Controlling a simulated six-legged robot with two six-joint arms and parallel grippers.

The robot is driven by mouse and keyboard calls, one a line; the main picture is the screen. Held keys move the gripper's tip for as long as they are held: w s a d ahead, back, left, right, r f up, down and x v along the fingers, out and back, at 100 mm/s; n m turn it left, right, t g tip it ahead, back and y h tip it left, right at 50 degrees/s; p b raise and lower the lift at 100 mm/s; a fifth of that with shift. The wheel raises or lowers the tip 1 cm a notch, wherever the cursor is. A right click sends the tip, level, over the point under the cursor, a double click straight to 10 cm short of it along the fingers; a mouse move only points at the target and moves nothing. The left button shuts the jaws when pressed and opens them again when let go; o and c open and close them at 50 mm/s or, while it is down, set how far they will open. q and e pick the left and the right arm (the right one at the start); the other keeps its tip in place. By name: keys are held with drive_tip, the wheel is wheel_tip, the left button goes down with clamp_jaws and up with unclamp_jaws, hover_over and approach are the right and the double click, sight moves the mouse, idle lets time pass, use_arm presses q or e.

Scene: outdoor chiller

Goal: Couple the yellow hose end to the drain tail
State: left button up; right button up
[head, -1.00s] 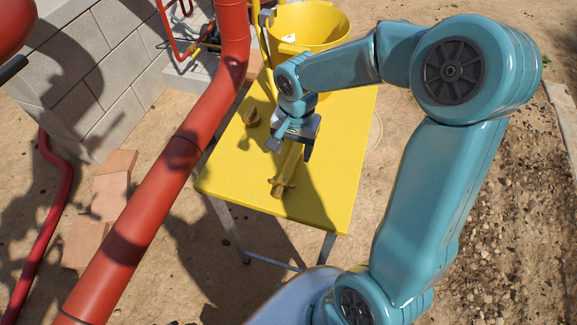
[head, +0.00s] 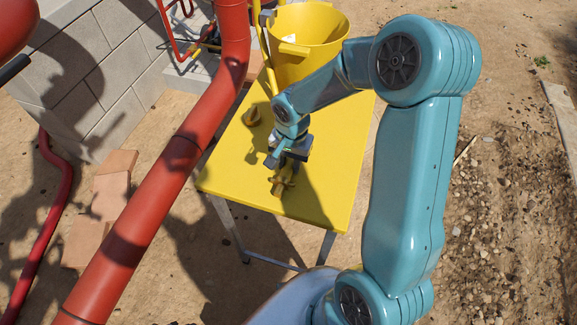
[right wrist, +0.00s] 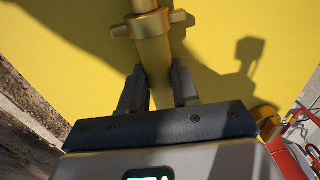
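The yellow hose end (head: 283,183) lies on the yellow table. Its lugged collar (right wrist: 150,24) and straight tube (right wrist: 155,58) show in the right wrist view. My right gripper (head: 276,163) is low over the table at the tube, behind the collar. In the wrist view its two fingers (right wrist: 159,82) stand apart, one on each side of the tube; contact with it is not clear. The gripper hides part of the tube in the head view. I cannot pick out the drain tail with certainty. My left gripper is not in view.
A yellow bucket (head: 303,62) stands at the table's far end. A thick red pipe (head: 150,205) slants along the left side. Blocks (head: 112,185) lie on the ground beyond it.

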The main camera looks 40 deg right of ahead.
sight(290, 162)
clamp_jaws()
drive_tip(key=shift+r, duration=0.1)
drive_tip(key=shift+w+r, duration=0.1)
drive_tip(key=shift+r, duration=0.1)
wheel_tip(290, 162, up, 20)
drive_tip(key=p, duration=0.1)
drive_tip(key=shift+f, duration=0.25)
